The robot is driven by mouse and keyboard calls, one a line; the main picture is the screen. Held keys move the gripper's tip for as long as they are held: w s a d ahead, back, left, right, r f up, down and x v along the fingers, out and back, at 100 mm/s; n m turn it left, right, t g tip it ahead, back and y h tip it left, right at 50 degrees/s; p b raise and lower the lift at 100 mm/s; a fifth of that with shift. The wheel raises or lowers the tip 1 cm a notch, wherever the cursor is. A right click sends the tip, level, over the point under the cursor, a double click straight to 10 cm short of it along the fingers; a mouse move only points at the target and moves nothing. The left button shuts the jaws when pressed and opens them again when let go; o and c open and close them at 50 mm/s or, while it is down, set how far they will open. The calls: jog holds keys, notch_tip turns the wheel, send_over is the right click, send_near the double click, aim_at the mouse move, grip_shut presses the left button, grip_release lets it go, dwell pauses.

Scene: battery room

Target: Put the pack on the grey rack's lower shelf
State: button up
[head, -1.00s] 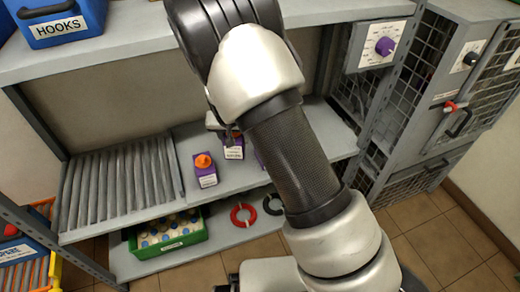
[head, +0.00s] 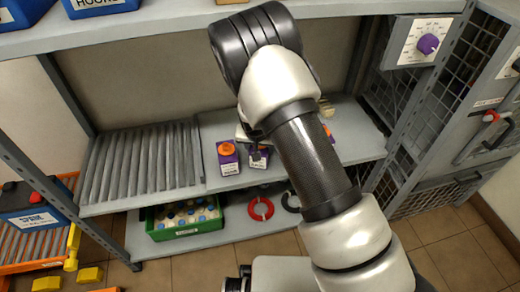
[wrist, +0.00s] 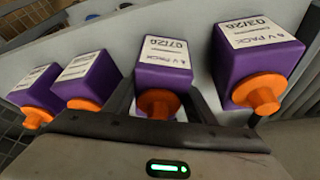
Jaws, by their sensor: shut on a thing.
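My gripper (wrist: 165,100) is shut on a purple pack with an orange cap and white label (wrist: 163,58); one finger lies on each side of it. In the head view this held pack (head: 259,159) is at the grey rack's middle shelf, partly hidden by my arm; I cannot tell whether it is lifted clear. A similar pack (head: 228,159) stands just left of it, and it shows on the right in the wrist view (wrist: 258,55). Two more packs (wrist: 90,76) stand on the other side. The rack's lower shelf (head: 205,236) is below.
A green crate of bottles (head: 185,227) fills the lower shelf's left part. A red ring (head: 261,208) and a black ring (head: 291,202) lie right of it, with bare shelf around them. Grey slats (head: 140,165) cover the middle shelf's left. Mesh cabinets (head: 475,100) stand at right.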

jog(key=shift+f, duration=0.1)
jog(key=o, duration=1.7)
jog(key=shift+s+r, duration=0.1)
jog(key=shift+r, duration=0.4)
jog(key=p+v, duration=0.2)
jog(key=v, duration=0.9)
jog(key=shift+r+p, duration=0.25)
jog(key=shift+p, duration=0.1)
